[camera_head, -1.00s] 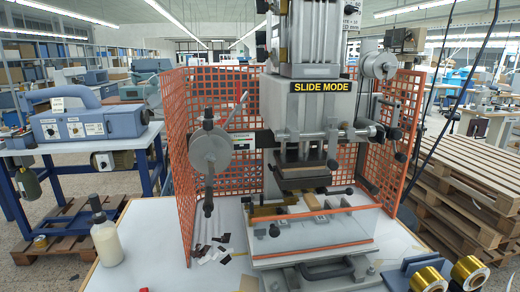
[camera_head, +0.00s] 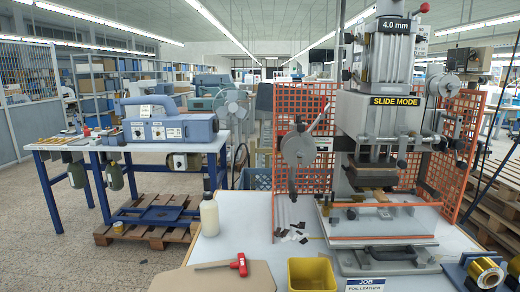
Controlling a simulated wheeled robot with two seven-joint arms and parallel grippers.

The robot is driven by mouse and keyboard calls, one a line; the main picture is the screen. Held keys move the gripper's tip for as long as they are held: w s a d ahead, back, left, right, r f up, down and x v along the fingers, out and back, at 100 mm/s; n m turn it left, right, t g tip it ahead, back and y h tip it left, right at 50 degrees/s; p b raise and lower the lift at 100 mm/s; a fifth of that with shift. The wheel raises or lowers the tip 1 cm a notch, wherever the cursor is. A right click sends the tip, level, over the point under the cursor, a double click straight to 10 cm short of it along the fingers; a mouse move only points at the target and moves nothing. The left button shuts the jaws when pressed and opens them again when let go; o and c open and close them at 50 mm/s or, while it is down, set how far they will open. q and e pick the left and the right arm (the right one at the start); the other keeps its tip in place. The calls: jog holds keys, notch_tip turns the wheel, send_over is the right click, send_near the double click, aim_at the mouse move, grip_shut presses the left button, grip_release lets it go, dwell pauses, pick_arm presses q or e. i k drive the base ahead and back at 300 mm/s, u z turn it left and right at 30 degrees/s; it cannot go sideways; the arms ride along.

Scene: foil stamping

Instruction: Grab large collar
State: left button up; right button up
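I cannot make out a large collar for certain in the head view. The foil stamping press (camera_head: 385,120) stands at the right with a "SLIDE MODE" label and a "4.0 mm" sign. Gold foil rolls (camera_head: 486,272) sit in a blue holder (camera_head: 462,274) at the lower right, partly cut off by the frame. Small items (camera_head: 85,135) lie on the blue-framed bench at the left, too small to tell apart. Neither of my grippers is in view.
A white worktable (camera_head: 235,240) carries a cream bottle (camera_head: 209,214), a red-handled tool (camera_head: 238,264) on a brown board (camera_head: 190,277), and a yellow bin (camera_head: 312,273). Orange mesh guards (camera_head: 290,110) flank the press. Open floor (camera_head: 40,235) lies at the left.

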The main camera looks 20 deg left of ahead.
aim_at(303, 143)
jog(key=u, duration=0.7)
jog(key=i, duration=0.45)
